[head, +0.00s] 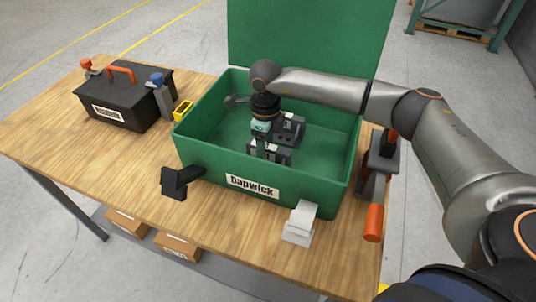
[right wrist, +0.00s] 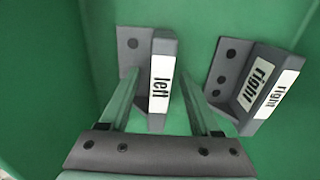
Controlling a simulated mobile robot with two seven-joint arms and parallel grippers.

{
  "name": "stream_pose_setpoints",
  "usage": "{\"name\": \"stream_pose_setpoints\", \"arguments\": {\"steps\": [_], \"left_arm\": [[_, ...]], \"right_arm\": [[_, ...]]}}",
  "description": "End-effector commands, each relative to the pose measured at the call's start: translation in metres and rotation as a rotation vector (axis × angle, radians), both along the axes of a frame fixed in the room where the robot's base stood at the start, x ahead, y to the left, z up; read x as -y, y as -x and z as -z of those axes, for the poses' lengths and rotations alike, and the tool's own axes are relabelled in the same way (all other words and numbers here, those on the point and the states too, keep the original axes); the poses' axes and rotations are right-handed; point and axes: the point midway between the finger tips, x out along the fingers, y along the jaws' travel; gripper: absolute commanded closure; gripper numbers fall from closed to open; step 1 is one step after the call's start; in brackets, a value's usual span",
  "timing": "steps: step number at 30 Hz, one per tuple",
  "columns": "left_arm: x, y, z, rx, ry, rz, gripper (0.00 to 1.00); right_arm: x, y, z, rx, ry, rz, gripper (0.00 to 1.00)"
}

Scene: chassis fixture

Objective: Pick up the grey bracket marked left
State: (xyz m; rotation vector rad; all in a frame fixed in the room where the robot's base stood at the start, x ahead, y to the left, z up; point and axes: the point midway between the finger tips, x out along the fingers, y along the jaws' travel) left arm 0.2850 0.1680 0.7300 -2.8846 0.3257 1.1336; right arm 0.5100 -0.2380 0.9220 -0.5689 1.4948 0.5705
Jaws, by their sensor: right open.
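The grey bracket marked left (right wrist: 160,82) shows in the right wrist view, with a white label on its upright face. It stands in the green case (head: 202,153). My right gripper (right wrist: 159,88) is open, with one finger on each side of this bracket's upright part; I cannot tell whether they touch it. In the head view my right gripper (head: 262,146) reaches down into the case among the grey brackets. The lettering there is too small to tell them apart. My left gripper is not in view.
A second grey bracket, marked right (right wrist: 252,87), stands to the right in the wrist view. The case has walls all round and a raised lid (head: 305,35) behind. A black toolbox (head: 125,100) stands at the left. A clamp with an orange handle (head: 374,222) is at the right.

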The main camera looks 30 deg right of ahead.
Motion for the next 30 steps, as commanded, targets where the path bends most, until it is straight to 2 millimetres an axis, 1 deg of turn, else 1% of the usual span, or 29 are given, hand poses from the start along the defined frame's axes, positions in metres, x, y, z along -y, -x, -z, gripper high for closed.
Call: {"name": "stream_pose_setpoints", "arguments": {"steps": [3, 8, 11, 25, 26, 30], "left_arm": [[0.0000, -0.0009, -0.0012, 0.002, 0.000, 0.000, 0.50], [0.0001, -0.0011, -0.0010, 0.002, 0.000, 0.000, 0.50], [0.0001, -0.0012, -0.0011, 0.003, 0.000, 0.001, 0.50], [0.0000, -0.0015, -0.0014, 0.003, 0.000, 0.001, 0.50], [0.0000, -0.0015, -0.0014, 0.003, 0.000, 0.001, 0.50], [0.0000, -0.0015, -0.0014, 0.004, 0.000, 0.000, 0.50]], "right_arm": [[0.0001, 0.0002, 0.0059, 0.000, 0.001, 0.000, 0.36], [0.0001, 0.0000, 0.0060, 0.001, 0.001, 0.000, 0.36], [0.0001, 0.0000, 0.0059, 0.001, 0.001, 0.000, 0.45], [0.0002, -0.0001, 0.0054, 0.001, 0.001, 0.000, 0.98], [0.0002, -0.0001, 0.0054, 0.001, 0.001, 0.000, 1.00], [0.0002, -0.0001, 0.0053, 0.001, 0.001, 0.000, 1.00]]}}
